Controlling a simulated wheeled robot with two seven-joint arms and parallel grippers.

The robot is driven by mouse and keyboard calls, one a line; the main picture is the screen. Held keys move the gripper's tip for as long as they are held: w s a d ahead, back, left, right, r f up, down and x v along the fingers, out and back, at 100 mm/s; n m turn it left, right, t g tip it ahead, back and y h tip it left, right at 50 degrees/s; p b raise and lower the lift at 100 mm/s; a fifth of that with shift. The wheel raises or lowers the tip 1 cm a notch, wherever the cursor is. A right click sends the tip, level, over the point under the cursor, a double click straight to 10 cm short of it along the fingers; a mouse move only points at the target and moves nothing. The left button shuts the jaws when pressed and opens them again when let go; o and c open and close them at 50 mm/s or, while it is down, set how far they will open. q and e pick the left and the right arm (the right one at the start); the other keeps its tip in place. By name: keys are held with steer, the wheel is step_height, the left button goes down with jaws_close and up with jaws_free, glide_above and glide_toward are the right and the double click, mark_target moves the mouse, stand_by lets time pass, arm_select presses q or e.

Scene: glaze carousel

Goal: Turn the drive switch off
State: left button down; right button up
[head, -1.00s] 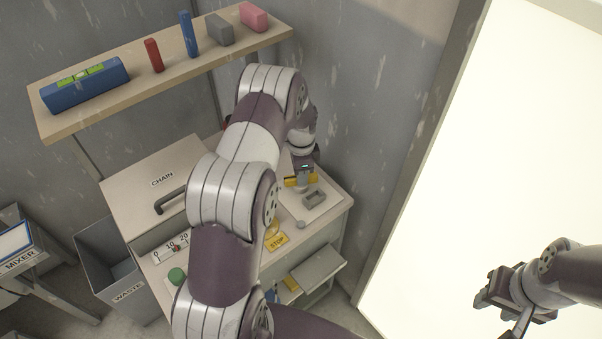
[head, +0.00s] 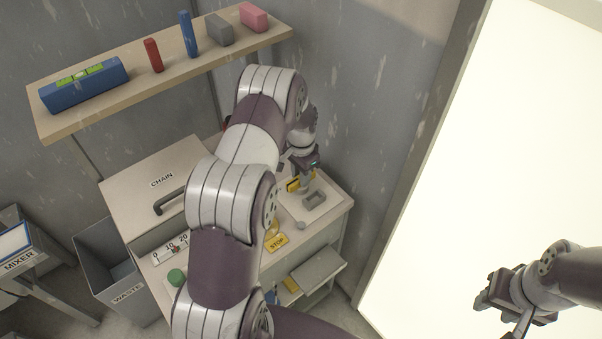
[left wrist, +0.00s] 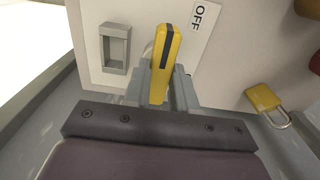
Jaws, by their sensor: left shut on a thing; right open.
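The drive switch is a yellow handle with a dark stripe (left wrist: 165,55), on a pale panel (left wrist: 90,20) in the left wrist view. An OFF label (left wrist: 200,16) is on the panel to the upper right of the handle. My left gripper (head: 304,184) is shut on the handle; its grey fingers also show in the left wrist view (left wrist: 166,80). In the head view only parts of the yellow handle (head: 292,185) show beside the fingers. My right gripper (head: 496,304) is open and empty at the lower right, far from the panel.
A grey rectangular frame (left wrist: 115,48) stands on the panel beside the handle. A yellow padlock (left wrist: 263,98) is to the right in the left wrist view.

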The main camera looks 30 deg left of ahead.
stand_by(0.3)
arm_select(q)
steer(key=c, duration=0.9)
jaws_free()
step_height(320, 180, up, 13)
steer(key=shift+f+b, duration=0.1)
steer(key=shift+b, duration=0.7)
